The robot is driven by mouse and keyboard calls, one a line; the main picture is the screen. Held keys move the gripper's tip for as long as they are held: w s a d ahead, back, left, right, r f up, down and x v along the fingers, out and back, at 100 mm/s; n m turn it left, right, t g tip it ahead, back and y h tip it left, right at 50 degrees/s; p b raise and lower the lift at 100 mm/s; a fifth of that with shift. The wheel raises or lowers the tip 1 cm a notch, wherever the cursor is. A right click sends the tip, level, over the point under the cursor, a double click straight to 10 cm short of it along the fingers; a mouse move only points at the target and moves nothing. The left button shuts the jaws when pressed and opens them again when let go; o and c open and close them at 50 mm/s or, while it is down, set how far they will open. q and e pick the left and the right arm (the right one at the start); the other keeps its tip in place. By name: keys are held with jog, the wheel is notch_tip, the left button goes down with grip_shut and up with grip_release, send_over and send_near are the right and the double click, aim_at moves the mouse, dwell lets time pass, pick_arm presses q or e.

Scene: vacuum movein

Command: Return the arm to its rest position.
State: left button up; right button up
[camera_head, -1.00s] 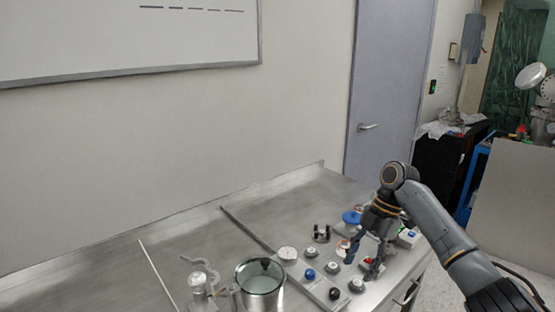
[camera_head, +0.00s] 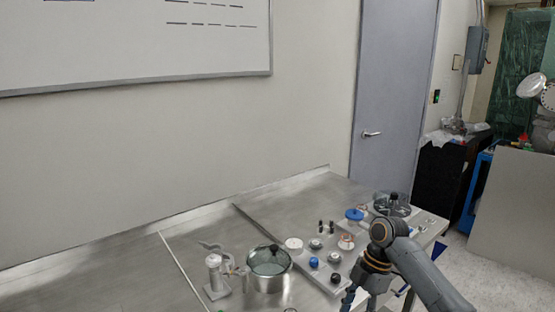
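My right arm comes in from the lower right, bent at a dark grey joint with orange rings. My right gripper (camera_head: 359,301) points down at the bottom edge of the view, in front of the control panel (camera_head: 325,278). Its two fingers look apart, with nothing seen between them; the tips are at or beyond the picture's edge. My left gripper is not in view.
The steel table (camera_head: 120,278) bears a lidded metal pot (camera_head: 268,272), a small valve fitting (camera_head: 214,275) and a glass-topped chamber (camera_head: 391,205). Knobs and a blue cap (camera_head: 354,214) stand on the panel. The table's left part is clear.

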jog(key=s+a+f+m+t, duration=0.1)
jog(key=s+a+f+m, duration=0.25)
jog(key=s+f, duration=0.4)
jog(key=s+a+f+m+t, duration=0.1)
jog(key=s+a+f+m, duration=0.1)
jog(key=s+f+m, duration=0.4)
jog(key=s+d+r+m+t+h, duration=0.15)
jog(key=s+d+m, duration=0.3)
jog(key=s, duration=0.45)
jog(key=s+d+r+m+t+h, duration=0.1)
jog(key=s+d+m+t+h, duration=0.15)
jog(key=s+m, duration=0.55)
notch_tip(320, 180, down, 26)
jog(key=s+r+n+g+y, duration=0.1)
jog(key=s+n+g, duration=0.1)
jog(key=s+n, duration=0.1)
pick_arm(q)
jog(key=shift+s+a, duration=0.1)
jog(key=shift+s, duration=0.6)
pick_arm(e)
jog(key=s+d+f, duration=0.2)
jog(key=s+f, duration=0.6)
jog(key=s+d+f+g, duration=0.1)
jog(key=s+d+f, duration=0.1)
jog(key=s+f, duration=0.7)
jog(key=shift+f, duration=0.15)
